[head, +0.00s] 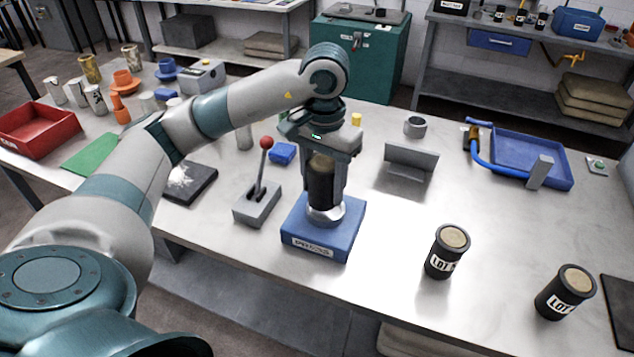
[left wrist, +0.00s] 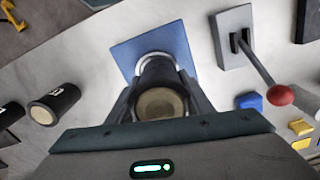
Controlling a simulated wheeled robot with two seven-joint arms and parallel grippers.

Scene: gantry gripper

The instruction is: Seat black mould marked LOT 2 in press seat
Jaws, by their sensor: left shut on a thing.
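My left gripper (head: 324,196) points down over the blue press base (head: 343,240), shut on a black mould (head: 321,181) with a tan top. The mould is upright, directly over the round silver press seat (head: 326,215); I cannot tell whether its bottom touches the seat. No label shows on the held mould. In the left wrist view the mould (left wrist: 160,104) sits between the fingers, with the seat rim (left wrist: 150,58) behind it. Two other black moulds stand on the bench, one in the middle (head: 447,252) and one at right (head: 566,292); their LOT numbers are not clearly readable. My right gripper is not in view.
A grey lever box (head: 257,205) with a red knob stands just left of the press. A grey angled bracket (head: 410,170) and a blue tray (head: 530,155) are behind at right. A red bin (head: 35,130) is far left. Bench between press and standing moulds is clear.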

